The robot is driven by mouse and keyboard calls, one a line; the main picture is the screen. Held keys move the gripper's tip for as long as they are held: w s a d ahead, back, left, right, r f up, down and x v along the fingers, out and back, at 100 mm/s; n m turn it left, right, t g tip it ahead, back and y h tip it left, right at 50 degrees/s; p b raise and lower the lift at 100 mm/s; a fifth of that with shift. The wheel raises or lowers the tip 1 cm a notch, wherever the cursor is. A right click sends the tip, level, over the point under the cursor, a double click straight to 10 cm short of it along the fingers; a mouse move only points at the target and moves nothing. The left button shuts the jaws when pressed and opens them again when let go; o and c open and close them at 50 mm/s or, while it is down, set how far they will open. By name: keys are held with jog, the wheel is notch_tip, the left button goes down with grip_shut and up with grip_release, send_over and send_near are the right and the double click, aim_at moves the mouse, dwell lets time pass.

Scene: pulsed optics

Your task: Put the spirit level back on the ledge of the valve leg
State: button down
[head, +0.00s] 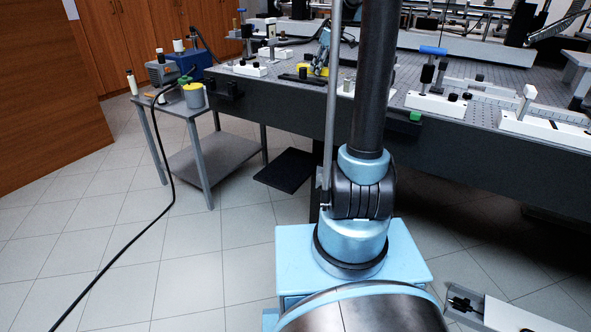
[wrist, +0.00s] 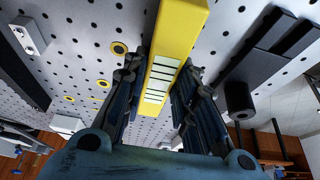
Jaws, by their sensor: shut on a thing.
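The spirit level appears as a yellow bar (wrist: 182,25) with a row of pale panels in the wrist view. My gripper (wrist: 160,72) is shut on it, with a dark finger on each side. In the head view my gripper (head: 322,48) is small, over the optical table, with yellow showing just below it. A dark flat plate (head: 285,170) sticks out low under the table edge. I cannot tell whether it is the ledge of the valve leg. My arm column hides part of the area beside it.
The perforated optical table (head: 470,85) carries several mounts and white blocks. A blue-handled post (head: 430,62) stands right of my arm. A grey side table (head: 200,112) at left holds a yellow-topped can (head: 194,97). A black cable (head: 120,250) crosses the floor, otherwise clear at left.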

jog(key=shift+r, duration=2.85)
jog(key=shift+s, duration=0.1)
